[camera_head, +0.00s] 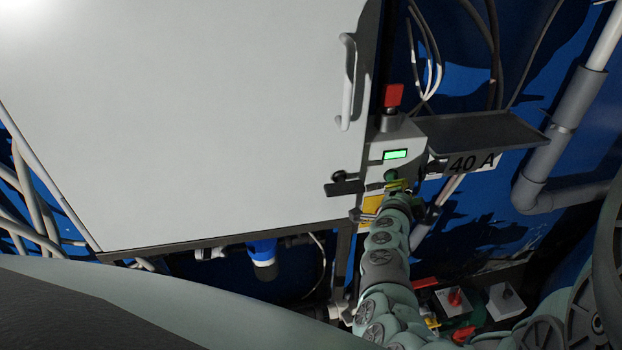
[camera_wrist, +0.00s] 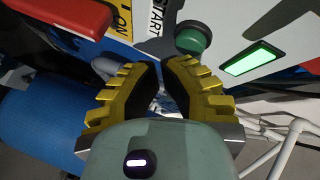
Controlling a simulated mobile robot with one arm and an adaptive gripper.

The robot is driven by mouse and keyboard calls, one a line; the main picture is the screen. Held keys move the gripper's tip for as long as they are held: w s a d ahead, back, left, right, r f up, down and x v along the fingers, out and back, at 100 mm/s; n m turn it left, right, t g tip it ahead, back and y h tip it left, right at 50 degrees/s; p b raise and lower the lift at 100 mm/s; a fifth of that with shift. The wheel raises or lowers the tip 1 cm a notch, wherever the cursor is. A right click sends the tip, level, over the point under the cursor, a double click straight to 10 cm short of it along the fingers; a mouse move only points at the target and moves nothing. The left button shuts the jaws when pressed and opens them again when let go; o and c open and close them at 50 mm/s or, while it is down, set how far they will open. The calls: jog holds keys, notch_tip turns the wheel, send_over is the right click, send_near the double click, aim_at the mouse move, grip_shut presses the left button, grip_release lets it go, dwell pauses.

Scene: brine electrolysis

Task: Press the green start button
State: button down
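The green start button (camera_wrist: 193,39) is a round green cap on a dark collar, beside a START label (camera_wrist: 158,18) in the wrist view. In the head view the green button (camera_head: 391,175) sits on the pale control box, below a lit green display (camera_head: 396,155). My gripper (camera_wrist: 162,63) has yellow ribbed fingers with dark pads. Their tips are drawn close together with a narrow gap and nothing between them. The tips appear just below the button in the wrist view. In the head view my gripper (camera_head: 397,187) is close in front of the box; contact with the button cannot be told.
A red knob (camera_head: 393,95) tops the box, and a red part (camera_wrist: 75,15) shows in the wrist view. A grey shelf (camera_head: 485,132) juts out at right above a 40 A label. A large white cabinet door (camera_head: 200,120) is at left. Grey pipes (camera_head: 560,130) run at right.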

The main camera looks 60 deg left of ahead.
jog(key=shift+d, duration=0.25)
jog(key=d, duration=0.1)
jog(key=s+d, duration=0.1)
jog(key=d, duration=0.1)
jog(key=s+d, duration=0.1)
jog(key=shift+d, duration=0.2)
dwell(0.4)
dwell(0.6)
